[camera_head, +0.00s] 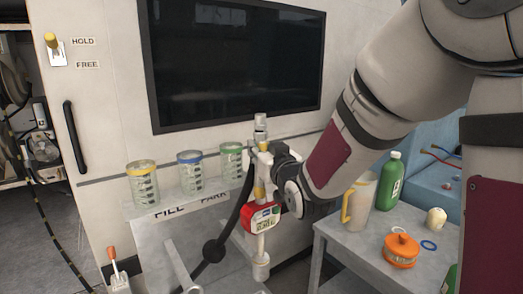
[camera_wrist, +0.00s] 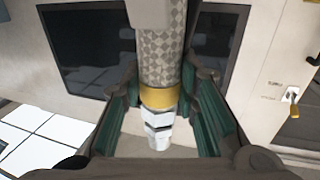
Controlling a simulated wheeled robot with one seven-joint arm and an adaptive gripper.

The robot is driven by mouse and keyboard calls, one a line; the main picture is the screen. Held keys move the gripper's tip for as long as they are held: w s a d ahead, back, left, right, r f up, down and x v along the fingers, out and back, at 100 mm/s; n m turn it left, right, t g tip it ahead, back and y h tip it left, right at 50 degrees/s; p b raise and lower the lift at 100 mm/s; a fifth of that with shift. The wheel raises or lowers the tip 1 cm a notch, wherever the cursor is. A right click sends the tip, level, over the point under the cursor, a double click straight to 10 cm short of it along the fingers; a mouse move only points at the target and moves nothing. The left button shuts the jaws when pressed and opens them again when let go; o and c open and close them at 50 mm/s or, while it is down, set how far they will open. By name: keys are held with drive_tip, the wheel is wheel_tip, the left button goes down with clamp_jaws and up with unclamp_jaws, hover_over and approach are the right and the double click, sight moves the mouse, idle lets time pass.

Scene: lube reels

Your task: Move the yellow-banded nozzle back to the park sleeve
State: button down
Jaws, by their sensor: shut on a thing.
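The yellow-banded nozzle (camera_head: 260,188) stands roughly upright in the head view, with a pale tip at its top and a red meter (camera_head: 262,217) on its lower part. My gripper (camera_head: 270,162) comes from the right and is shut on it. In the wrist view the nozzle (camera_wrist: 157,98) shows a checkered grip, a yellow band and pale hex pieces between my gripper's green-padded fingers (camera_wrist: 162,112). The word PARK is on the shelf front left of the nozzle. I cannot tell which part is the park sleeve, or whether the nozzle touches it.
Jars with yellow (camera_head: 142,182), blue (camera_head: 190,171) and green (camera_head: 231,160) bands stand on the shelf (camera_head: 180,203). A black hose (camera_head: 228,232) hangs beside the nozzle. At right, a table (camera_head: 345,245) holds a jug (camera_head: 359,203), green bottle (camera_head: 390,180) and orange container (camera_head: 400,250).

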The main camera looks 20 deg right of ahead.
sight(262, 115)
drive_tip(key=c, duration=1.2)
unclamp_jaws()
drive_tip(key=shift+f, duration=0.15)
wheel_tip(262, 115, up, 10)
drive_tip(key=shift+s, duration=0.1)
